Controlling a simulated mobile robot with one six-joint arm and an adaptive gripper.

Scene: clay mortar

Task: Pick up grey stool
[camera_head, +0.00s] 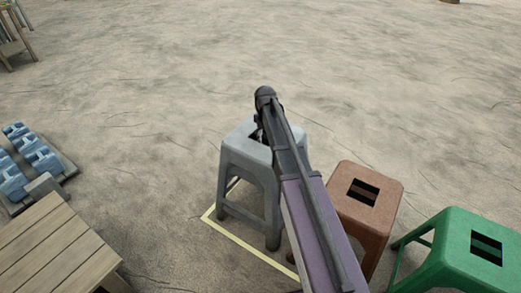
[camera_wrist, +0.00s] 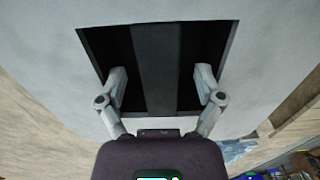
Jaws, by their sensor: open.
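The grey stool (camera_head: 232,158) stands upright on the sandy ground in the middle of the head view, partly hidden behind my arm. In the wrist view its grey seat (camera_wrist: 55,75) fills most of the picture, with a dark square opening split by a central bar (camera_wrist: 157,65). My gripper (camera_wrist: 160,82) is open over this opening, with one finger on each side of the bar. I cannot tell whether the fingers touch the bar. In the head view the fingers are mostly hidden at the seat.
A brown stool (camera_head: 375,208) stands close to the right, and a green stool (camera_head: 452,240) beyond it. A wooden table (camera_head: 50,240) is at the lower left, with blue blocks (camera_head: 35,150) behind it. A yellow line (camera_head: 240,243) marks the ground by the grey stool.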

